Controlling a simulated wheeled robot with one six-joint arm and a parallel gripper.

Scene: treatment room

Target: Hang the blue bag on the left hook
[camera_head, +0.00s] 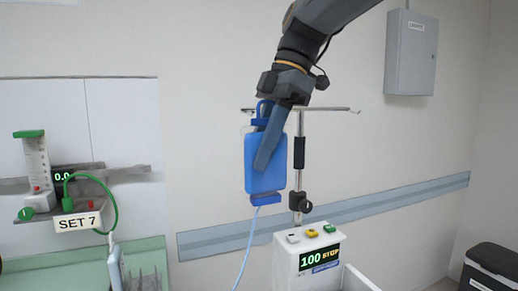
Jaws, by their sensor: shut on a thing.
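The blue bag (254,178) hangs upright from my gripper (266,142), with a loop at its top and a pale blue tube (247,246) running down from its base. My gripper points down and is shut on the bag near its top; one dark finger lies across the bag's front. Behind them stands a pole (298,182) with a crossbar. The left hook (246,110) shows at the crossbar's left end, close beside the bag's loop in the picture. I cannot tell the depth between them or whether they touch. The right hook (356,111) is bare.
A white pump unit (310,262) reading "100" stands below the pole. At left are a flowmeter (36,165) with a green hose and a "SET 7" label (78,222) above a green surface. A grey wall box (412,54) and a black bin (490,262) are at right.

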